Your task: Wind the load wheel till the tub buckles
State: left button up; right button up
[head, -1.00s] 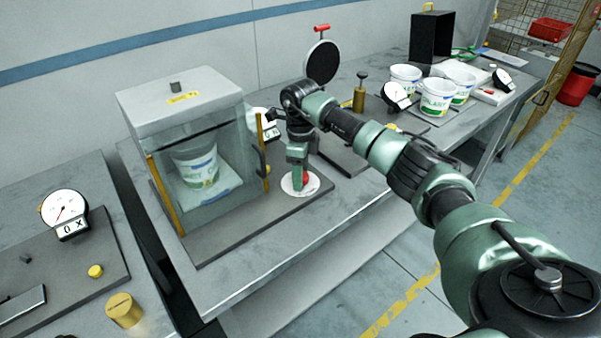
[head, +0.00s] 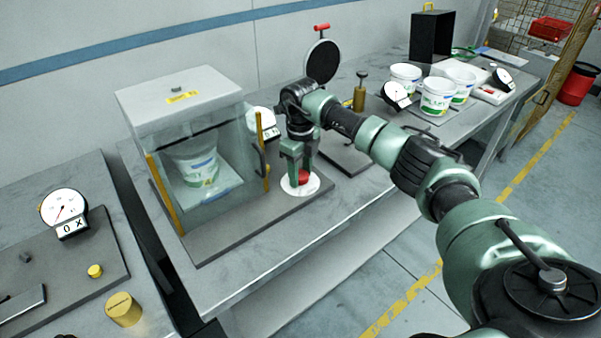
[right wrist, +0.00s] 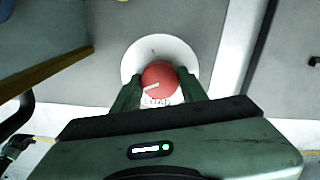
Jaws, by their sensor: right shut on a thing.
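The load wheel is a red knob (head: 304,177) on a white round dial plate (head: 313,186), at the right end of the press base. My right gripper (head: 297,165) points down and is shut on the knob. In the right wrist view the red knob (right wrist: 160,82) with a white mark sits between the two fingers (right wrist: 160,92), with "LOAD" lettering on the plate beside it. The white tub (head: 197,166) stands upright on a pale plate inside the clear press box (head: 215,135). The glass blurs its wall, so I cannot tell whether it is buckled. My left gripper is out of view.
Several white tubs (head: 437,97) and a black box (head: 431,38) are at the right end of the bench. Another gauge (head: 64,208) and a brass cylinder (head: 123,310) are at left.

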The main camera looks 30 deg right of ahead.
aim_at(301, 174)
jog(key=m, duration=0.6)
jog(key=shift+r+m, duration=0.1)
jog(key=shift+m, duration=0.2)
jog(key=m+p, duration=0.1)
jog(key=m, duration=0.5)
jog(key=shift+p, duration=0.3)
jog(key=o, duration=1.4)
notch_tip(301, 174, up, 6)
jog(key=shift+r+b, duration=0.25)
jog(key=shift+b, duration=0.75)
jog(key=shift+r, duration=0.6)
